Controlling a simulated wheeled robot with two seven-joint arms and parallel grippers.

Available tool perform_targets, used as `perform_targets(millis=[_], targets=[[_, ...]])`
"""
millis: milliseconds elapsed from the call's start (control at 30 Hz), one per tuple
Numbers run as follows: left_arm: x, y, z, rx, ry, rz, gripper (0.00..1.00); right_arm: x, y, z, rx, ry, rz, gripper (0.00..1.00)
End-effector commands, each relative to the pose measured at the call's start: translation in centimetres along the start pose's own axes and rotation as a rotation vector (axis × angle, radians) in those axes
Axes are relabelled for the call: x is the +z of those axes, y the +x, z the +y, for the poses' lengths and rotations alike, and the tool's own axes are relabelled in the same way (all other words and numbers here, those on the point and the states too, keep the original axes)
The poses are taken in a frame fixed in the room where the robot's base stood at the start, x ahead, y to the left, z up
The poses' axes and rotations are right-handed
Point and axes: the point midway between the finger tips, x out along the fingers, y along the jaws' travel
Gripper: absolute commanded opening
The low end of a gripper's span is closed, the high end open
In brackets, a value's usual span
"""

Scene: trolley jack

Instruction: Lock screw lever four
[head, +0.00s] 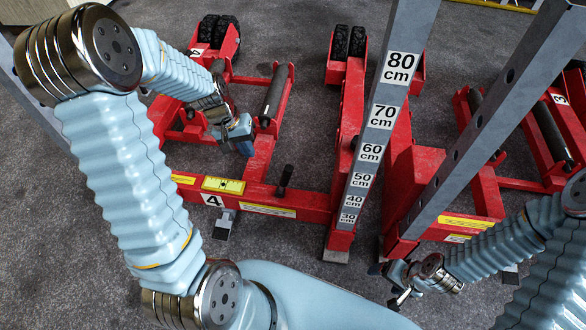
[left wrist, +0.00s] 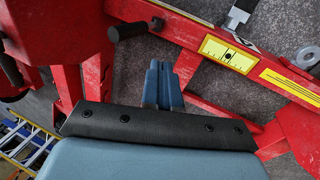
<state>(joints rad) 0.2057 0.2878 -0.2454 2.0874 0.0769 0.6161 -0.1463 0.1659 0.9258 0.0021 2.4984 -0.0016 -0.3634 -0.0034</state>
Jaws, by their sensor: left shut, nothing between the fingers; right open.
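The red jack section with the label 4 (head: 212,200) stands left of centre in the head view. A short black lever handle (head: 285,178) sticks up from its red crossbar, right of the yellow gauge plate. In the left wrist view the black handle (left wrist: 128,31) points left from the red bar, beyond the fingertips. My left gripper (head: 245,146) is shut and empty, above the floor gap behind the crossbar, apart from the handle. Its closed blue fingers also show in the left wrist view (left wrist: 163,82). My right gripper (head: 394,284) is open and empty, low at the foot of the right grey post.
A grey post with height marks (head: 372,140) rises right of the handle; a second grey post (head: 490,120) leans further right. Red frames with black rollers (head: 276,90) and wheels (head: 348,42) stand behind. Grey carpet (head: 290,25) is open at the back.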

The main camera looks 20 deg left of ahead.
Motion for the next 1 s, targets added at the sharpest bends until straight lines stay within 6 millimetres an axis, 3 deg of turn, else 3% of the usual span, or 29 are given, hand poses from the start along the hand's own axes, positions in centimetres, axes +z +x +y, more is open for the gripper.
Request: perform_targets(millis=[433,900,1000], targets=[[0.1,0.8,0.0,0.000,0.000,-0.003,0.00,0.0,0.1,0.1,0.000,0.000,0.000,0.81],[0.1,10.2,-0.1,0.000,0.000,-0.005,0.00,-0.2,1.4,1.0,0.007,0.006,0.007,0.81],[0.0,10.8,1.5,0.001,0.005,-0.002,0.00,-0.2,1.2,0.9,0.007,0.006,0.007,0.81]])
